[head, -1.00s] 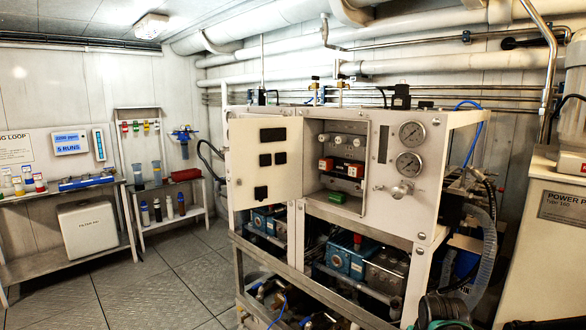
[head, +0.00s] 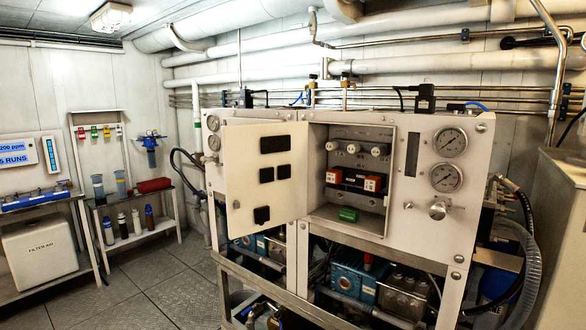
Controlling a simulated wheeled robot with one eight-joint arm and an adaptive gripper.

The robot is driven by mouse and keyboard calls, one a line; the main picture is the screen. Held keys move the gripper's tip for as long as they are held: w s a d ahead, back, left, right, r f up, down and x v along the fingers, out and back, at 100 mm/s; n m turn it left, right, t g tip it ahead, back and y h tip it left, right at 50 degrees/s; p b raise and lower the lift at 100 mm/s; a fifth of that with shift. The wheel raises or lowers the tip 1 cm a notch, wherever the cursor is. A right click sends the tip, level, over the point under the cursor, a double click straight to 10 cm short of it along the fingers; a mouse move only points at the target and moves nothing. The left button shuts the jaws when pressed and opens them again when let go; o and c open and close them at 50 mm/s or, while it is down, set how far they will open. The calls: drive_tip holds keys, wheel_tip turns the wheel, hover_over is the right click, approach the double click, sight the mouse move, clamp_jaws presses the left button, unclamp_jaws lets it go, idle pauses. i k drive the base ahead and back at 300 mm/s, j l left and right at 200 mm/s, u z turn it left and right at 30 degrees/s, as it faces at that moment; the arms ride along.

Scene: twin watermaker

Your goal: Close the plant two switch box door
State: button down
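The switch box door (head: 266,180) is a cream panel with several black fittings. It stands wide open, swung out to the left of its box. The switch box (head: 347,185) is a recess in the white cabinet front. Inside it are white knobs, orange-and-white breakers (head: 373,184) and a green block (head: 348,214). My gripper is not in view.
Two pressure gauges (head: 448,160) and a metal valve knob (head: 438,210) are on the cabinet front right of the box. Blue pumps (head: 352,283) sit below in the frame. Open grey floor (head: 180,290) lies left of the cabinet. Shelves (head: 140,233) line the left wall.

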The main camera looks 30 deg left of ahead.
sight(266, 165)
drive_tip(key=j+z, duration=0.15)
drive_tip(key=j, duration=0.35)
drive_tip(key=k+j+z, duration=0.15)
drive_tip(key=j, duration=0.3)
drive_tip(key=j+z, duration=0.1)
drive_tip(key=j, duration=0.4)
drive_tip(key=k+j+z, duration=0.15)
drive_tip(key=j, duration=0.3)
drive_tip(key=k+j+z, duration=0.15)
drive_tip(key=j, duration=0.3)
drive_tip(key=k+j, duration=0.1)
drive_tip(key=j, duration=0.35)
drive_tip(key=k+j, duration=0.1)
drive_tip(key=j, duration=0.3)
drive_tip(key=k+j, duration=0.15)
drive_tip(key=j, duration=0.3)
drive_tip(key=k+j, duration=0.1)
drive_tip(key=j, duration=0.35)
drive_tip(key=k+j, duration=0.1)
drive_tip(key=j, duration=0.3)
drive_tip(key=k+j+z, duration=0.1)
drive_tip(key=j, duration=0.35)
drive_tip(key=k+j, duration=0.1)
drive_tip(key=j, duration=0.3)
drive_tip(key=z, duration=0.05)
